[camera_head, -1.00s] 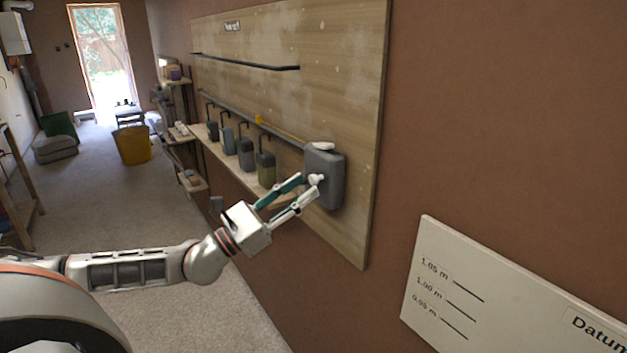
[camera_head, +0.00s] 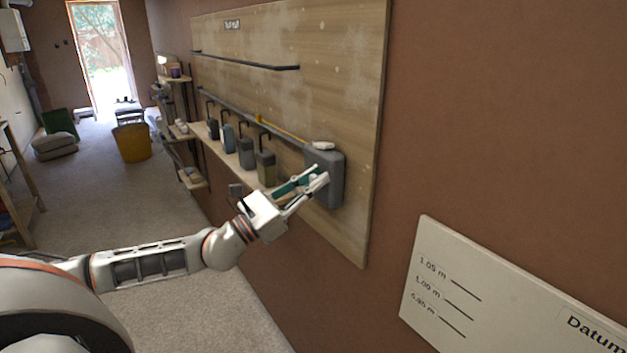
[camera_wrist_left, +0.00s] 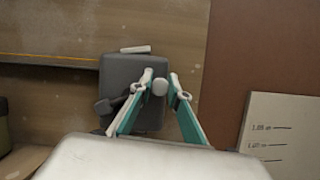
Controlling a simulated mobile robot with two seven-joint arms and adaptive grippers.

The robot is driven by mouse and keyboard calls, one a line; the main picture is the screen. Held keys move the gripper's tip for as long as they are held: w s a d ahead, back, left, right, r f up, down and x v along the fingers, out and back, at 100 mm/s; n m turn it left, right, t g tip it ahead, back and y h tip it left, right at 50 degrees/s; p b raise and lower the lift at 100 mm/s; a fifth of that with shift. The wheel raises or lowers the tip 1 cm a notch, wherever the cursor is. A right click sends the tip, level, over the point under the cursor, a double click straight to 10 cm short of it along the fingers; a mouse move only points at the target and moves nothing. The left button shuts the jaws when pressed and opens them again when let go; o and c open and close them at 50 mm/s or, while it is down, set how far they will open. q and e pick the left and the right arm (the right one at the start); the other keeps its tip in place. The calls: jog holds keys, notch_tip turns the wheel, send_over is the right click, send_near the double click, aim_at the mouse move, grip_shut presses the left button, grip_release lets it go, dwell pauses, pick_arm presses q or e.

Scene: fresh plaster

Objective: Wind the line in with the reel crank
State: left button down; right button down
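The reel (camera_head: 335,187) is a grey box on the wooden board, with a white piece on its top. It also shows in the left wrist view (camera_wrist_left: 119,72). The yellow line (camera_head: 281,130) runs from near its top leftward along the board. The reel's pale crank knob (camera_wrist_left: 160,86) sits between the fingertips of my left gripper (camera_head: 314,179), in front of the box. The fingers are drawn in on both sides of the knob and appear to touch it. My right gripper is out of view.
Several hanging containers (camera_head: 246,153) line the board left of the reel, above a narrow shelf (camera_head: 221,158). A dark rail (camera_head: 245,62) is higher up. A white datum board (camera_head: 500,290) is at lower right. A yellow bucket (camera_head: 132,143) stands on the open floor.

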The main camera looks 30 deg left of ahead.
pick_arm(q)
jog(key=shift+f, duration=0.2)
jog(key=shift+n, duration=0.5)
jog(key=shift+y, duration=0.4)
